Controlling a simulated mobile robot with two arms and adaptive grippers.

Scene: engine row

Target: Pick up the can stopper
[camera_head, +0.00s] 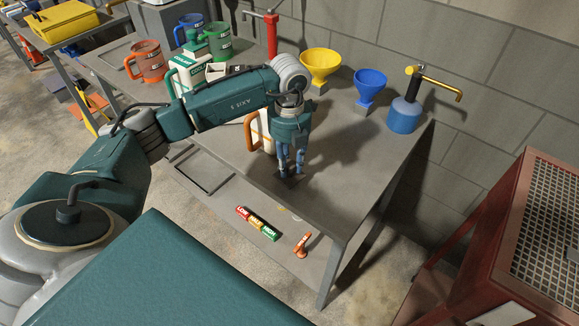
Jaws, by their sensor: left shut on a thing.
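My left gripper (290,162) points straight down just above the front part of the grey workbench (225,165). Its fingers are shut on a small dark thing, which looks like the can stopper (283,176). Most of it is hidden by the fingers, and I cannot tell whether it still touches the bench top. A white can with an orange handle (252,131) stands just behind the gripper, partly hidden by my arm. My right gripper is not in view.
A yellow funnel (320,64), a blue funnel (369,85) and a blue pump bottle (404,115) stand along the back. Jugs, including an orange one (150,62), stand at left. Coloured blocks (258,222) and an orange item (302,245) lie below the front edge.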

